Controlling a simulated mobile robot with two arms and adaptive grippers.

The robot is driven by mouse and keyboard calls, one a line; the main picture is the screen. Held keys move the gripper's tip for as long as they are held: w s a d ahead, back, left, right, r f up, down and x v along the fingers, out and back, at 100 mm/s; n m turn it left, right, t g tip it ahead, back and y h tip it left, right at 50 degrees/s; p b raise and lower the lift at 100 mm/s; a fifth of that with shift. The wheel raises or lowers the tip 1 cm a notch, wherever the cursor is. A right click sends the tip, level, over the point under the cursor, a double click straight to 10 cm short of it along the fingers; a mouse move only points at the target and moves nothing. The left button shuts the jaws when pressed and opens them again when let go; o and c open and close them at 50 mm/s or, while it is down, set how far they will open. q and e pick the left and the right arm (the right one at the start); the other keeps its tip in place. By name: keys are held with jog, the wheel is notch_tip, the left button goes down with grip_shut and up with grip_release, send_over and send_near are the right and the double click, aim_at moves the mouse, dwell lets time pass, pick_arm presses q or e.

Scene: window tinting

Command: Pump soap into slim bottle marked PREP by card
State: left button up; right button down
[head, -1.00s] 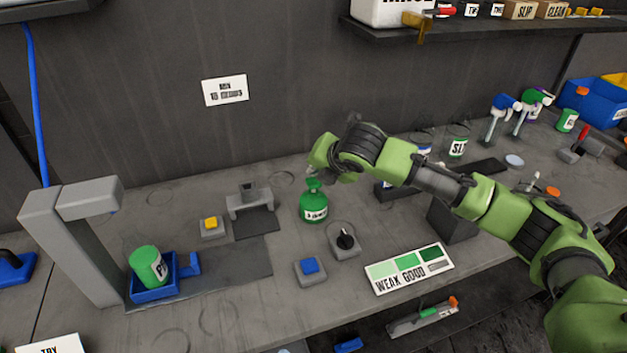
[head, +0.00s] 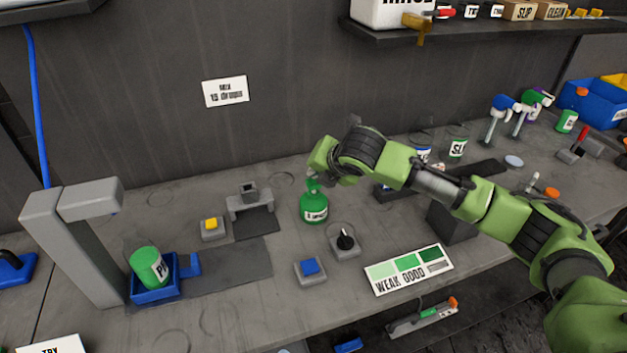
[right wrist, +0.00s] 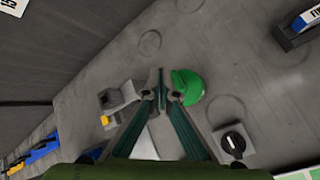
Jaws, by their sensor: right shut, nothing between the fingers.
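The green soap pump bottle (head: 314,209) stands upright on the bench, its label too blurred to read. My right gripper (head: 316,178) is at its pump top, fingers shut and empty. In the right wrist view the shut fingertips (right wrist: 162,90) are beside the green bottle (right wrist: 188,86); I cannot tell whether they touch the pump. A green bottle (head: 147,263) with a label starting with P stands in a blue holder (head: 155,294) under a grey post. The card (head: 409,269) reads WEAK GOOD and has green shades. My left gripper is not in view.
A yellow button (head: 210,223), a blue button (head: 310,266) and a black knob (head: 345,238) sit around the pump bottle. A small grey stand (head: 249,203) is left of it. Spray bottles (head: 500,120) stand at the back right.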

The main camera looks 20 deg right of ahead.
aim_at(315, 183)
jog(key=shift+f, duration=0.15)
jog(key=shift+s+f, duration=0.15)
jog(key=shift+f, duration=1.05)
dwell(1.0)
jog(key=shift+r+p, duration=1.4)
jog(key=shift+r, duration=0.05)
jog(key=shift+r, duration=0.2)
notch_tip(315, 183, up, 5)
jog(key=p, duration=0.6)
jog(key=shift+f, duration=0.1)
